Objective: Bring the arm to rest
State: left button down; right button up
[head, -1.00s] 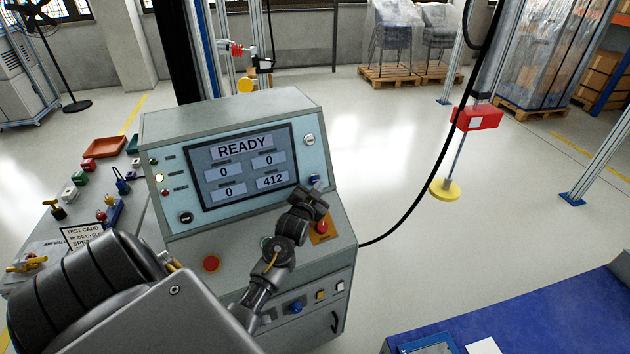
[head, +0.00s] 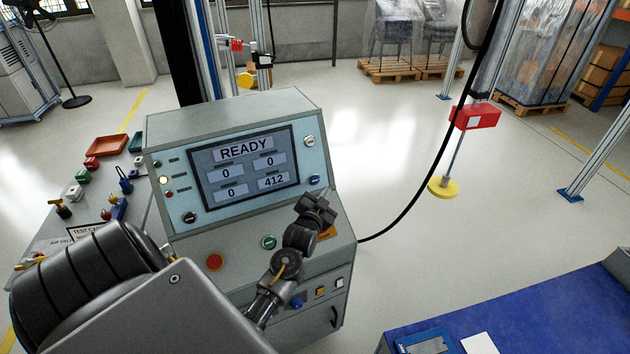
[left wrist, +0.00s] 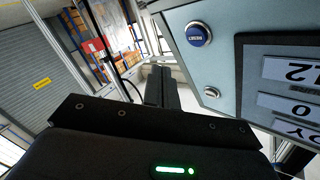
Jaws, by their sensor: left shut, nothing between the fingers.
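My left arm comes in from the lower left of the head view. Its gripper (head: 318,207) is shut and empty, in front of the lower right part of the grey control console (head: 215,120). It partly hides the orange plate on the sloping panel. In the left wrist view the dark gripper (left wrist: 160,85) points away from the camera, with the console's light blue face (left wrist: 215,60) and a blue button (left wrist: 198,33) to its right. The console display (head: 245,165) reads READY, with 412 at its lower right. My right gripper does not show.
A side bench (head: 60,235) with valves, small parts and an orange tray (head: 107,146) stands left of the console. A blue table (head: 530,310) is at the lower right. A yellow disc (head: 443,187) hangs under a red block (head: 475,116). Open floor lies between.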

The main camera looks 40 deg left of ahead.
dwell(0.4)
pick_arm(q)
jog(key=s+d+f+g+h, duration=0.45)
jog(key=s+d+f, duration=0.25)
jog(key=s+d, duration=0.4)
jog(key=s+d+f+g+h, duration=0.1)
jog(key=s+d+g, duration=0.3)
jog(key=s, duration=0.8)
jog(key=s+d+g+h, duration=0.1)
jog(key=s+d+g, duration=0.35)
jog(key=s, duration=0.65)
notch_tip(320, 180, down, 31)
jog(key=s+b, duration=0.1)
jog(key=b, duration=0.3)
jog(key=s+a+f+m+g+b, duration=0.1)
jog(key=s+a+f+g+b, duration=0.1)
jog(key=s+f, duration=1.4)
notch_tip(320, 180, down, 3)
jog(key=shift+a+r+b, duration=0.15)
jog(key=shift+a+b, duration=0.25)
jog(key=shift+b, duration=0.25)
